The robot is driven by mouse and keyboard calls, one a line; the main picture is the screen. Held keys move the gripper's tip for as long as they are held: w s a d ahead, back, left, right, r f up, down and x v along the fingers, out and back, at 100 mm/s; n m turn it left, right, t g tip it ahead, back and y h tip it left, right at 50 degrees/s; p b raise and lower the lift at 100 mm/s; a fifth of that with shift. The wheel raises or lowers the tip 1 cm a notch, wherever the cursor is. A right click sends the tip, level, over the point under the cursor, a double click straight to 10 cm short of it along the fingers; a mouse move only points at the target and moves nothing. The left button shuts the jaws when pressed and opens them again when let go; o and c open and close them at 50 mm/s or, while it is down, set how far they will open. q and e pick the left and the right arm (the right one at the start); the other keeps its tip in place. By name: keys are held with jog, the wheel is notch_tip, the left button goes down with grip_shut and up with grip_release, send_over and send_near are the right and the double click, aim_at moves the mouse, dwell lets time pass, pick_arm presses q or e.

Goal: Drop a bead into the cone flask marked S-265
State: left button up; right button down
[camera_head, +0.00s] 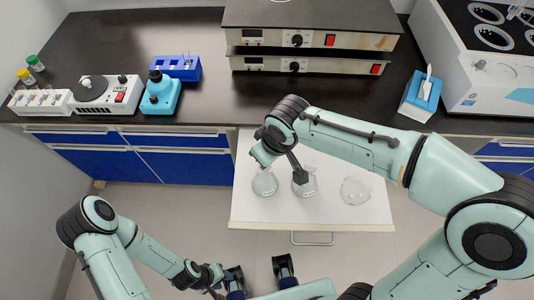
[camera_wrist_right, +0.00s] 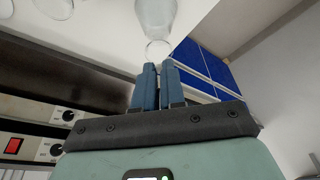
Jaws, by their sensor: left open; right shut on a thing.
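Three clear glass cone flasks stand in a row on the white pulled-out board: left (camera_head: 265,184), middle (camera_head: 304,186) and right (camera_head: 355,191). Small labels on them are too small to read, so I cannot tell which is S-265. My right gripper (camera_head: 300,177) reaches down at the middle flask. In the right wrist view, its blue fingers (camera_wrist_right: 158,68) are nearly together at a flask's round mouth (camera_wrist_right: 157,50). Whatever they hold is hidden; no bead is discernible. My left gripper (camera_head: 260,276) is open and empty, low in the head view, away from the flasks.
The white board (camera_head: 252,212) juts from under the black counter (camera_head: 205,92). On the counter stand a white device (camera_head: 122,96), a blue bottle (camera_head: 160,95), a blue rack (camera_head: 185,68), stacked grey instruments (camera_head: 340,68) and a blue tissue box (camera_head: 422,92). The board's front strip is clear.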

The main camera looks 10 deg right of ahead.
jog(key=c, duration=1.1)
grip_release()
jog(key=shift+c, duration=0.2)
jog(key=shift+r, duration=0.1)
jog(key=p+v, duration=0.1)
jog(key=v, duration=1.2)
jog(key=shift+r+p, duration=0.15)
jog(key=shift+p, duration=0.25)
